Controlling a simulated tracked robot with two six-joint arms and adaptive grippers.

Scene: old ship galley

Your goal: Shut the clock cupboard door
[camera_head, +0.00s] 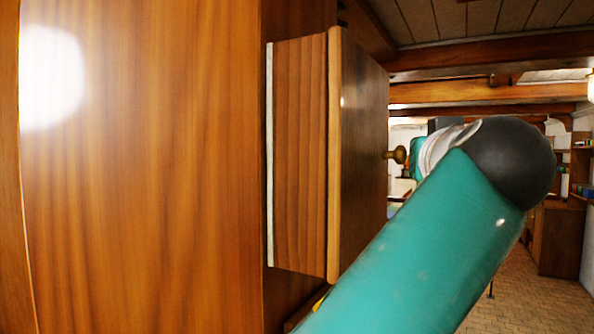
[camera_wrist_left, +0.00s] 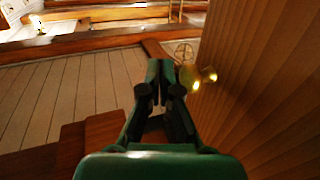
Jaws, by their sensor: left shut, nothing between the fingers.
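A wooden cupboard (camera_head: 300,155) juts out from the panelled wall. Its door panel (camera_head: 357,150) is seen at a steep angle and looks close against the box; any small gap cannot be told. A brass knob (camera_head: 398,155) stands on the door's far part, and a brass knob shows in the left wrist view (camera_wrist_left: 209,74). No clock face is visible. My left gripper (camera_wrist_left: 163,72) is shut and empty, its tips just left of the knob in that view; contact cannot be told. In the head view my teal arm hides most of what lies beyond the door. My right gripper is not in view.
A large wooden panel (camera_head: 140,170) fills the left. Ceiling beams (camera_head: 490,92) run overhead. Shelves and a cabinet (camera_head: 560,238) stand at the far right, with open tiled floor (camera_head: 530,300) before them. A wooden surface (camera_wrist_left: 270,90) rises close on the right in the wrist view.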

